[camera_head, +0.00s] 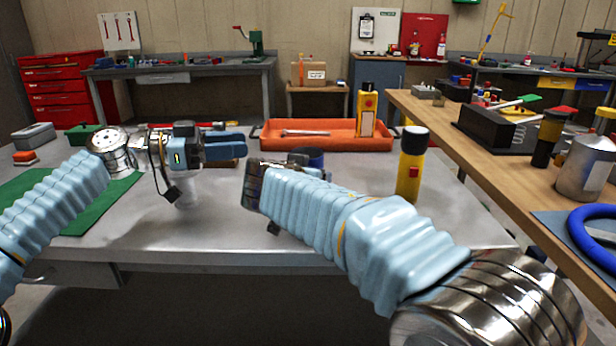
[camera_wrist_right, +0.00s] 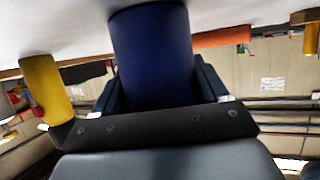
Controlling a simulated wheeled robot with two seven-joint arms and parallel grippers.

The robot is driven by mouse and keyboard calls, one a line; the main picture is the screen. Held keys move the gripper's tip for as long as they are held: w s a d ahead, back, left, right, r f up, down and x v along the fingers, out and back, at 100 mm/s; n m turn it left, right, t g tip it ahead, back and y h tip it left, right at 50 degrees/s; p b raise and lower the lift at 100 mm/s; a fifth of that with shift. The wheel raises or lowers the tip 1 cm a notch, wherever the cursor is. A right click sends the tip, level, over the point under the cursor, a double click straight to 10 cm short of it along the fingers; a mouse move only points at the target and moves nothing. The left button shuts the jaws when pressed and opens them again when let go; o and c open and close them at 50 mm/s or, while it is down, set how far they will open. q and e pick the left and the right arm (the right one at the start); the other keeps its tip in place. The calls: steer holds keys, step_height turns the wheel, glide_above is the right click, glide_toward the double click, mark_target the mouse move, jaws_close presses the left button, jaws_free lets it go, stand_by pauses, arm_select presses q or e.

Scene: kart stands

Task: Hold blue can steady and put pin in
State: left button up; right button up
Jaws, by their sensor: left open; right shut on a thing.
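The blue can (camera_head: 310,154) stands on the grey table, mostly hidden behind my right forearm in the head view. In the right wrist view the dark blue can (camera_wrist_right: 153,50) fills the space between the fingers of my right gripper (camera_wrist_right: 155,85), which is shut on it. My left gripper (camera_head: 238,145) is open above the table, left of the can and apart from it, its blue fingers pointing right. I see nothing between those fingers. A small brown block (camera_head: 222,163) lies just beneath them. I cannot make out a pin.
An orange tray (camera_head: 285,143) with a wrench (camera_head: 305,132) and a yellow bottle (camera_head: 367,112) lies behind the can. A yellow can with a black cap (camera_head: 409,170) stands to the right. A green mat (camera_head: 110,195) is at left. A wooden bench (camera_head: 480,150) borders the right side.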

steer(key=o, duration=1.1)
